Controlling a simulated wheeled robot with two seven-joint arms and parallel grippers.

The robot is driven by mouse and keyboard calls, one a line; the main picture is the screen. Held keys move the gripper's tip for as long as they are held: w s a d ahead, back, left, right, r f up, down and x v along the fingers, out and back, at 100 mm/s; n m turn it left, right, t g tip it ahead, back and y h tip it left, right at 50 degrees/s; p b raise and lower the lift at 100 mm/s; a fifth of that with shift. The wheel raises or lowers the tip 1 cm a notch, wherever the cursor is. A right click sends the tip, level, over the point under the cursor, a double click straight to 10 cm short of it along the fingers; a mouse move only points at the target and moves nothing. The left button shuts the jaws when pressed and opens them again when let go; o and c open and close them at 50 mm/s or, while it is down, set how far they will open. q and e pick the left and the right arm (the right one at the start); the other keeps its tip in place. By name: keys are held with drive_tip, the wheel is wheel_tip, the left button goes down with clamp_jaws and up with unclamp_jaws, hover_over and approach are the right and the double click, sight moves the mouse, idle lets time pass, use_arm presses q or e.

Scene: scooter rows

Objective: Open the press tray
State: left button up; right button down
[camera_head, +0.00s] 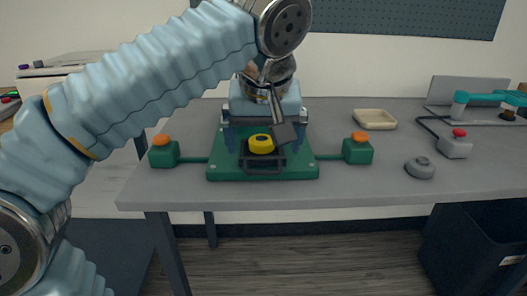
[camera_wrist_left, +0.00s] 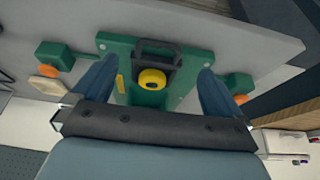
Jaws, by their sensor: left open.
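The press has a green base plate (camera_head: 220,170) on the table. Its dark press tray (camera_head: 264,171) sits at the front middle, with a frame-shaped handle on the near side; the handle also shows in the left wrist view (camera_wrist_left: 155,45). A yellow round part (camera_head: 261,144) with a dark centre lies at the tray. My left gripper (camera_head: 264,143) is over the press, its two blue fingers spread and empty. In the left wrist view the open fingers (camera_wrist_left: 157,70) stand to either side of the tray and yellow part, apart from the handle. My gripper hides the rear of the press. My right gripper is not in view.
Green boxes with orange buttons flank the press, left (camera_head: 163,152) and right (camera_head: 357,149). A beige dish (camera_head: 375,119), a grey knob (camera_head: 420,167) and a grey box with a red button (camera_head: 455,146) stand to the right. Bare table lies between the press and the front edge.

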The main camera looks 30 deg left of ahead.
use_arm(q)
drive_tip(key=p+v, duration=0.1)
drive_tip(key=v, duration=0.5)
drive_tip(key=shift+s+r, duration=0.1)
idle(0.3)
